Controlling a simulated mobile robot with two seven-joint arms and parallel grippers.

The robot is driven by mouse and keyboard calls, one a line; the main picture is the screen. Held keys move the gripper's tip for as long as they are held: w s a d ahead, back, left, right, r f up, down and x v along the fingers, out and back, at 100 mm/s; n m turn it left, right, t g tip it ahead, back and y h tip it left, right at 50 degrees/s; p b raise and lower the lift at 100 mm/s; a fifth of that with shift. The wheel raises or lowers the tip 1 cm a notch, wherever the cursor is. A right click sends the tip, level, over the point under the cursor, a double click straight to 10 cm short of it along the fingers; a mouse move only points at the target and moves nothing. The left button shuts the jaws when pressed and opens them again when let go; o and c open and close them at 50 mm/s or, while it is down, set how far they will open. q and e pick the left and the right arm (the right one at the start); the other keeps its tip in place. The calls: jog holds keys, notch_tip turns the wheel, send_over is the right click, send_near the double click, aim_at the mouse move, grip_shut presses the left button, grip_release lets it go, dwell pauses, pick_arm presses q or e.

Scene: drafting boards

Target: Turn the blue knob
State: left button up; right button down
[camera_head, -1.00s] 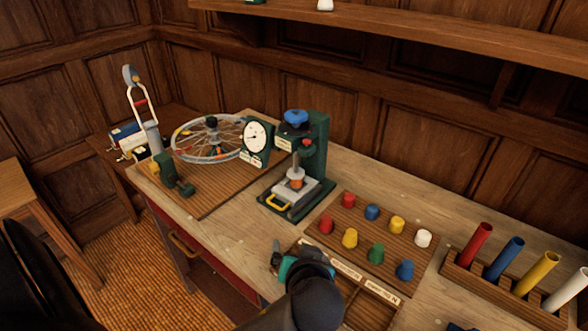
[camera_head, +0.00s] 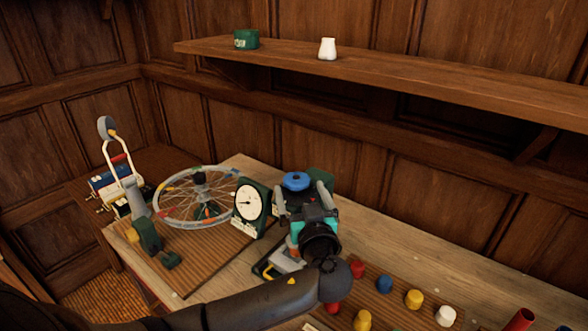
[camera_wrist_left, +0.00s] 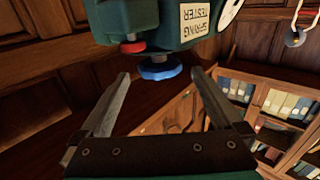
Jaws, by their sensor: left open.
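The blue knob (camera_head: 296,181) sits on top of the green spring tester (camera_head: 321,180). In the left wrist view, which is upside down, the blue knob (camera_wrist_left: 160,69) hangs from the tester's dark green head (camera_wrist_left: 150,22). My left gripper (camera_head: 303,191) is open in front of the tester's head. Its fingers (camera_wrist_left: 160,76) point at the knob, one on each side in the picture. My gripper and arm hide much of the tester's lower part. My right gripper is not in view.
A white dial gauge (camera_head: 248,202) stands just left of the tester, beside a spoked wheel (camera_head: 196,196). A board with coloured pegs (camera_head: 414,299) lies at front right. A wooden shelf (camera_head: 400,77) runs along the wall above, with clear space below it.

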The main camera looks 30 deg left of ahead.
aim_at(294, 172)
pick_arm(q)
jog(key=x, duration=0.7)
jog(key=shift+p, duration=0.4)
jog(key=shift+w+a, duration=0.3)
jog(key=shift+w, duration=0.1)
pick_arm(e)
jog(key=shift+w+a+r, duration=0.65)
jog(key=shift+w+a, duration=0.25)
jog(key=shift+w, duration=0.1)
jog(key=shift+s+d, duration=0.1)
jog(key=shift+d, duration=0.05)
pick_arm(q)
jog(key=shift+f, duration=0.1)
jog(key=c, duration=1.2)
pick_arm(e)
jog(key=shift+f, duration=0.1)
